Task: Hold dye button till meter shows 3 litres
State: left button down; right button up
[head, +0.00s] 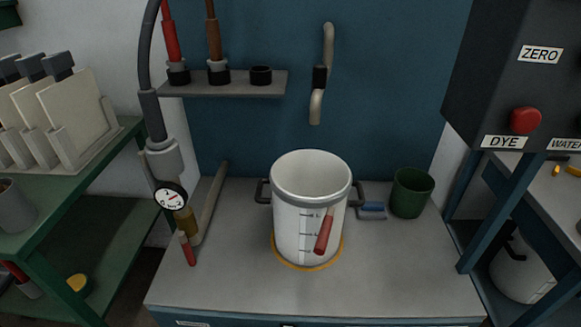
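The red dye button (525,121) is on a dark panel (487,75) at the upper right, just above a white DYE label (504,142). The round white meter (171,196) hangs on the grey hose assembly at the left. It has a red needle, but its figures are too small for me to read surely. A white pot (310,180) with level marks and two dark side handles stands upright on the grey counter (400,270), inside a yellow ring (308,268). Liquid in the pot cannot be made out. Neither of my grippers is in view.
A ZERO label (540,54) is above the red button. A blue frame (509,207) stands at the right. The counter front is clear.

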aim_at(523, 121)
jog(key=z, duration=1.25)
